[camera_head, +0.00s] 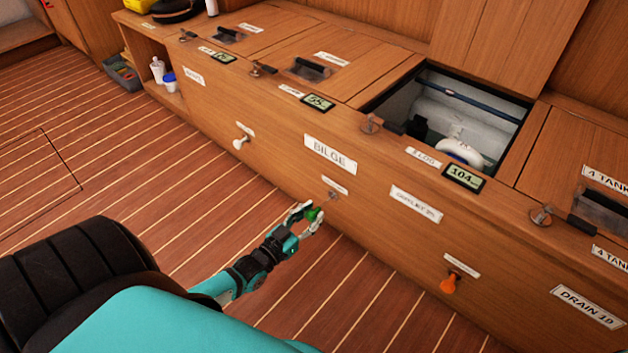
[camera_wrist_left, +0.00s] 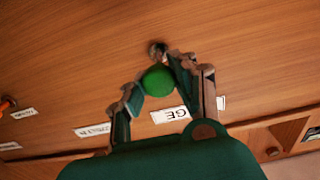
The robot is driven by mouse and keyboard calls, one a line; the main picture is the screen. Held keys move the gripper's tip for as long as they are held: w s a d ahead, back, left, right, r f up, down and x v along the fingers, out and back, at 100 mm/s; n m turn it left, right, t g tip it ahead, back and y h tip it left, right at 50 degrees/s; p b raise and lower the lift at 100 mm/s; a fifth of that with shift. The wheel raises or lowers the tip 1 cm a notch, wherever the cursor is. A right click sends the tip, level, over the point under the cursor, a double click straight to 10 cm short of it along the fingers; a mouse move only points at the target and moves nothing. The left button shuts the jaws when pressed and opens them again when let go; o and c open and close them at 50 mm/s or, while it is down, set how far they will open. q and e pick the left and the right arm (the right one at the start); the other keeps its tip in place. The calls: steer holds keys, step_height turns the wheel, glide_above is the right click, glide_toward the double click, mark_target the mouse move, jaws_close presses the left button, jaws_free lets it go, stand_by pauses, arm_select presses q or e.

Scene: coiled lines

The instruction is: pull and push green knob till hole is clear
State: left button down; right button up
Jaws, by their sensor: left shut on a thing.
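The green knob (camera_head: 313,214) is on the front of the wooden bench, below the BILGE label. My left gripper (camera_head: 308,212) is shut on it, with fingers on both sides. In the left wrist view the green knob (camera_wrist_left: 158,80) is round and sits between the fingertips of my left gripper (camera_wrist_left: 157,82). A short metal stem (camera_wrist_left: 157,50) shows between the knob and the wood. In the head view the open hole (camera_head: 450,115) in the bench top holds a white round-topped thing (camera_head: 459,152) and pale surfaces, partly in shadow. My right gripper is not in view.
A white knob (camera_head: 240,142) is to the left on the bench front and an orange knob (camera_head: 449,284) to the right. A small display (camera_head: 464,177) reading 104 sits by the hole. An open hatch lid (camera_head: 505,45) stands behind it. The plank floor is clear in front.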

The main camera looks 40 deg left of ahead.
arm_select(q)
steer(key=c, duration=1)
jaws_free()
steer(key=shift+s, duration=0.1)
steer(key=s, duration=0.8)
steer(key=s+a, duration=0.1)
steer(key=s, duration=0.2)
steer(key=shift+s, duration=0.4)
steer(key=shift+c, duration=0.3)
